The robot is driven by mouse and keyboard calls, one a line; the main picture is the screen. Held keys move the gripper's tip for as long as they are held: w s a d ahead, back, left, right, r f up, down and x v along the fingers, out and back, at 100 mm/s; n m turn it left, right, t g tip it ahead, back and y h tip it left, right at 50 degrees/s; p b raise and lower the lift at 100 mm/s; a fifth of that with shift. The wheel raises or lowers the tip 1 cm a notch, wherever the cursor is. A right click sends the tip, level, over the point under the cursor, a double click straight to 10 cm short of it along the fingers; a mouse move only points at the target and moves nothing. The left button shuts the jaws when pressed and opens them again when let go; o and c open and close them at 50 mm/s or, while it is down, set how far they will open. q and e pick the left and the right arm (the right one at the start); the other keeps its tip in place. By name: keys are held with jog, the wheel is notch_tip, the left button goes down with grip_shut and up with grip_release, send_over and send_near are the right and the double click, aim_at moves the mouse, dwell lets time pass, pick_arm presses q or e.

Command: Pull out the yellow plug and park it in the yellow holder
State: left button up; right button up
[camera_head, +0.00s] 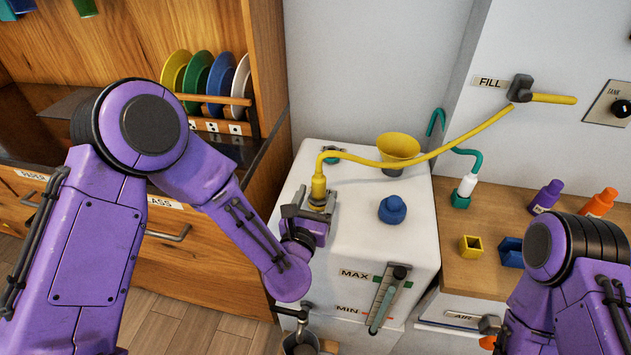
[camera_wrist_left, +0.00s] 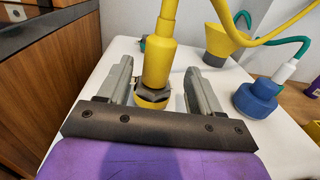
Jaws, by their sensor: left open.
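The yellow plug (camera_head: 318,186) stands upright on top of the white tank (camera_head: 370,235), at the end of a yellow hose (camera_head: 440,152) that runs to a fitting by the FILL label. In the left wrist view the plug (camera_wrist_left: 158,65) sits in a dark collar. My left gripper (camera_head: 309,203) is open, with one finger on each side of the plug's base; gaps show beside it in the wrist view (camera_wrist_left: 155,85). The yellow holder (camera_head: 470,246), a small square socket, stands empty on the wooden counter to the right. My right arm shows at the lower right; its gripper is not clear.
A yellow funnel (camera_head: 398,150) and a blue cap (camera_head: 392,209) stand on the tank near the plug. A teal hose with a white plug (camera_head: 467,185) stands in a teal holder. A blue holder (camera_head: 510,252), purple bottle (camera_head: 546,196) and orange bottle (camera_head: 599,203) are on the counter.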

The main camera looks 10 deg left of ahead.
aim_at(317, 192)
pick_arm(q)
jog(key=w, duration=0.3)
jog(key=shift+p, duration=0.3)
jog(key=shift+w, duration=0.15)
jog(key=c, duration=1.1)
jog(key=shift+o, duration=0.2)
pick_arm(e)
jog(key=shift+r, duration=0.6)
pick_arm(q)
jog(key=shift+r, duration=0.1)
